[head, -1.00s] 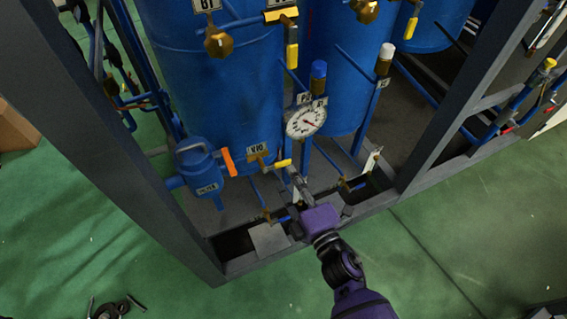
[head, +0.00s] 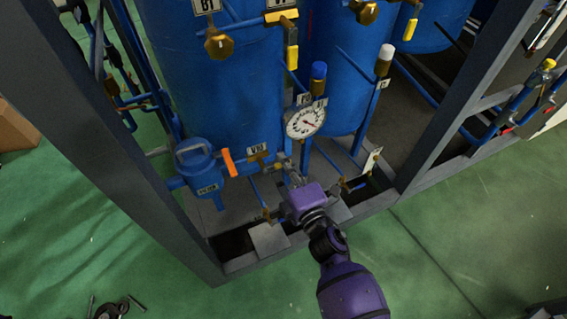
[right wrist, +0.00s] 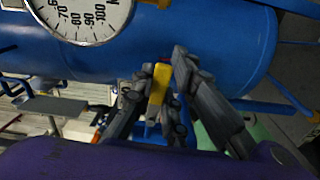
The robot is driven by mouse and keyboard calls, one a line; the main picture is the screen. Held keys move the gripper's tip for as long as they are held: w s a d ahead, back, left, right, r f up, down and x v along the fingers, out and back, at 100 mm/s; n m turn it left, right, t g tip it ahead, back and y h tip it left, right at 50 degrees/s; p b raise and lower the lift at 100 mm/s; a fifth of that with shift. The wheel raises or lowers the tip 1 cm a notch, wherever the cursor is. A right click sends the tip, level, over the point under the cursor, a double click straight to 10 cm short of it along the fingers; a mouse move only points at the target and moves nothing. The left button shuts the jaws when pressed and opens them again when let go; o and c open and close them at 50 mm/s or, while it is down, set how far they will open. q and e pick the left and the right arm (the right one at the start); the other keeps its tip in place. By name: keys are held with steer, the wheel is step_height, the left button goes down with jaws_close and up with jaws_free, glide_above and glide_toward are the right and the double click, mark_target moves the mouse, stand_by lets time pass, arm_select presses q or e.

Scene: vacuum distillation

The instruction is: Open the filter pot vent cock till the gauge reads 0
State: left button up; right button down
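The blue filter pot (head: 195,165) stands at the lower left of the head view, with a handle on its lid. The cock labelled V10 (head: 257,158) sits on the pipe to its right, with a brass body. Its yellow handle (right wrist: 160,83) shows between the fingers of my right gripper (right wrist: 168,85) in the right wrist view. The fingers look apart, with a gap at the handle's right side. In the head view my right gripper (head: 293,174) hides most of that handle. The white gauge (head: 305,122) has a red needle; its reading is too small to tell. My left gripper is not in view.
An orange-handled valve (head: 229,162) sits between the filter pot and V10. Large blue tanks (head: 215,90) stand behind. The grey frame's post (head: 110,140) and bottom rail (head: 290,247) bound the space.

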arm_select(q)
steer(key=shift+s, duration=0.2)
arm_select(e)
steer(key=shift+f+m, duration=0.3)
steer(key=shift+m, duration=0.3)
steer(key=shift+s+a+f+m, duration=0.15)
steer(key=shift+f+m, duration=0.2)
steer(key=shift+m, duration=0.35)
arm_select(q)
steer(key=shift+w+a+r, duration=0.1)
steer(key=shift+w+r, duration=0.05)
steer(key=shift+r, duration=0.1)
arm_select(e)
steer(key=a+f+m, duration=0.1)
steer(key=m, duration=0.3)
steer(key=s+a+f+m, duration=0.1)
steer(key=a+m, duration=0.1)
steer(key=m, duration=0.3)
steer(key=a+f+m, duration=0.1)
steer(key=m, duration=0.4)
steer(key=shift+s+a+f, duration=0.25)
steer(key=shift+s, duration=0.15)
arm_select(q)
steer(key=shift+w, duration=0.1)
arm_select(e)
steer(key=shift+m, duration=0.4)
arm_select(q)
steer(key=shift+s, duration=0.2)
arm_select(e)
steer(key=shift+a, duration=0.1)
